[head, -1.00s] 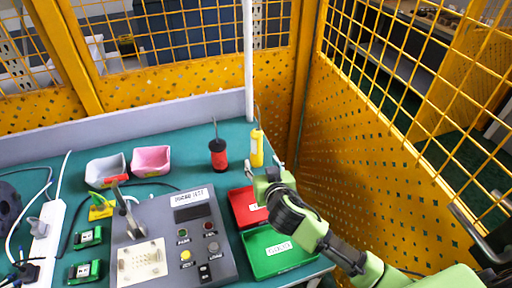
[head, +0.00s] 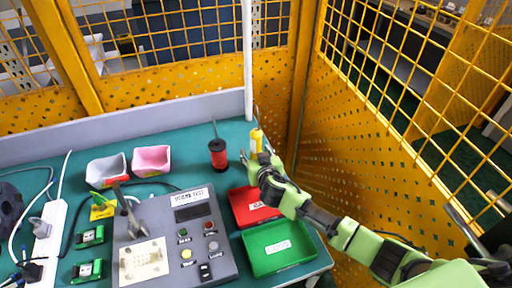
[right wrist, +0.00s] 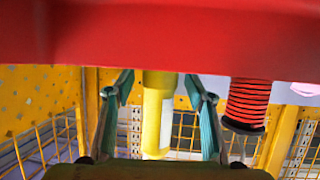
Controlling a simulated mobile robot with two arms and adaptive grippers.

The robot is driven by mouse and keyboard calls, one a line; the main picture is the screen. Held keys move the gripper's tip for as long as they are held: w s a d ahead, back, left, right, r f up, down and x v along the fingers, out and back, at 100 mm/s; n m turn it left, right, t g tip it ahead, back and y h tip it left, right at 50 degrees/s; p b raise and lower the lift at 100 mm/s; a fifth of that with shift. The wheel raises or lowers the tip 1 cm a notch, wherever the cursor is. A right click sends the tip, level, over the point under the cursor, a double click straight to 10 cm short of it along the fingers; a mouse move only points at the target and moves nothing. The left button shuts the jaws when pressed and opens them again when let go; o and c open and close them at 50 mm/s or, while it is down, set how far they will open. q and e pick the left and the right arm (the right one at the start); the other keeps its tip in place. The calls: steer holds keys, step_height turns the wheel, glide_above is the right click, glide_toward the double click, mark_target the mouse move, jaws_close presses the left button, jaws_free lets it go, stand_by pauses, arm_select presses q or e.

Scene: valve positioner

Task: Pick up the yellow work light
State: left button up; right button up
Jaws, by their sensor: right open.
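The yellow work light (head: 257,138) stands upright at the back right of the green table, a thin dark rod rising from its top. My right gripper (head: 257,158) is open just in front of it and hides its lower part in the head view. In the right wrist view the work light (right wrist: 157,112) shows between the two spread fingers of the gripper (right wrist: 158,92), with a gap on each side. I cannot tell how far it is between the fingers in depth. My left gripper is not in view.
A red and black tool (head: 218,152) stands just left of the work light. A red tray (head: 247,207) and a green tray (head: 290,249) lie below my right arm. A grey control panel (head: 217,258) is left of them. Yellow mesh fencing (head: 345,150) closes the right side.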

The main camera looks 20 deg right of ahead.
steer(key=c, duration=1.4)
steer(key=shift+w, duration=0.1)
steer(key=shift+r, duration=0.1)
